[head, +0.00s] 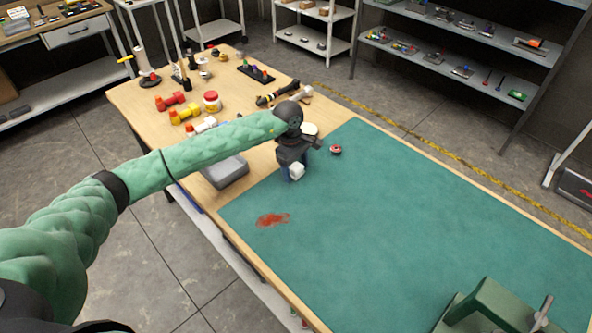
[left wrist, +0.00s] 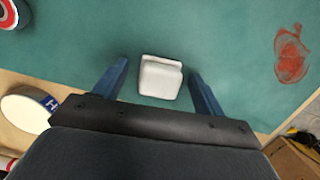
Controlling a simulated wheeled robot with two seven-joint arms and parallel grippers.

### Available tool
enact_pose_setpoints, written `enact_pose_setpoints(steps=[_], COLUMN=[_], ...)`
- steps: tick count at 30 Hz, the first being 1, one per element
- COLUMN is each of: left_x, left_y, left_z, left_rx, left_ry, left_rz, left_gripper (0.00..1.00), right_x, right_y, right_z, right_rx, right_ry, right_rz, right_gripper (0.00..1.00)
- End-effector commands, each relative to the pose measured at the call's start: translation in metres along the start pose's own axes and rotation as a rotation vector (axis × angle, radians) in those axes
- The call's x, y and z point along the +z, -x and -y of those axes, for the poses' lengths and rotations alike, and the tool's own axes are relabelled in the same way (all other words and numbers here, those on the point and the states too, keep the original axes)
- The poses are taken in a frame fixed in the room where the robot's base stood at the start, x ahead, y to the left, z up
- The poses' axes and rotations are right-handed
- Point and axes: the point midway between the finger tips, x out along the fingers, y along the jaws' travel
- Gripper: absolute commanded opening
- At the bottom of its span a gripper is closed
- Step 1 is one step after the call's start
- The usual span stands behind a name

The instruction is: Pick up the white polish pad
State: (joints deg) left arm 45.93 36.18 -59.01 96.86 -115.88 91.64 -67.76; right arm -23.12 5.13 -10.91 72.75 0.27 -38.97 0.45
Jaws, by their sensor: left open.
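A small white block (head: 297,172), which looks like the white polish pad, lies on the green mat (head: 400,220) near its left end. My left gripper (head: 294,168) is above it, pointing down, and partly hides it in the head view. In the left wrist view, the white pad (left wrist: 160,77) shows between the two blue fingers of the open left gripper (left wrist: 158,70), with clear gaps on both sides. I cannot tell how far the fingertips are above the mat. My right gripper is not in view.
A round white-topped item (head: 310,129) stands just behind the gripper, and a small red-rimmed round item (head: 335,149) lies to its right. A red smear (head: 273,219) marks the mat. A grey box (head: 226,172) and several tools crowd the left; a green vise (head: 495,310) stands front right.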

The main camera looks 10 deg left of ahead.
Motion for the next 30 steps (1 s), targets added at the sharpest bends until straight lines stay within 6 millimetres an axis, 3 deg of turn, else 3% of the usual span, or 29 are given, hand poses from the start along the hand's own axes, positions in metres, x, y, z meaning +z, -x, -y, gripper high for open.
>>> enact_pose_setpoints(steps=[1,6,8,17,20,25,30], left_x=[0.000,0.000,0.000,0.000,0.001,0.006,0.045], left_y=[0.000,0.000,0.000,0.003,0.011,0.041,0.056], left_z=[0.000,0.000,0.000,0.000,-0.001,-0.001,0.002], left_rx=[0.000,0.000,0.000,0.001,0.001,0.004,0.001], left_ry=[0.000,0.000,0.000,0.000,-0.001,-0.002,-0.006], left_rz=[0.000,0.000,0.000,0.000,-0.002,-0.002,0.000], left_gripper=[0.65,0.32,0.23,0.22,0.22,0.22,0.22], right_x=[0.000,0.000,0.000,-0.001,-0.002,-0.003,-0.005], right_y=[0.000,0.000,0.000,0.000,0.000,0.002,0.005], right_z=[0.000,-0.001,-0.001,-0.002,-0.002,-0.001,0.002], right_rx=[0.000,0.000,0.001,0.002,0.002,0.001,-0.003], right_ry=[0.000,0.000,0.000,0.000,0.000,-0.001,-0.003], right_rz=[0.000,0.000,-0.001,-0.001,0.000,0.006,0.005], right_gripper=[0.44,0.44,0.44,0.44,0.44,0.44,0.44])
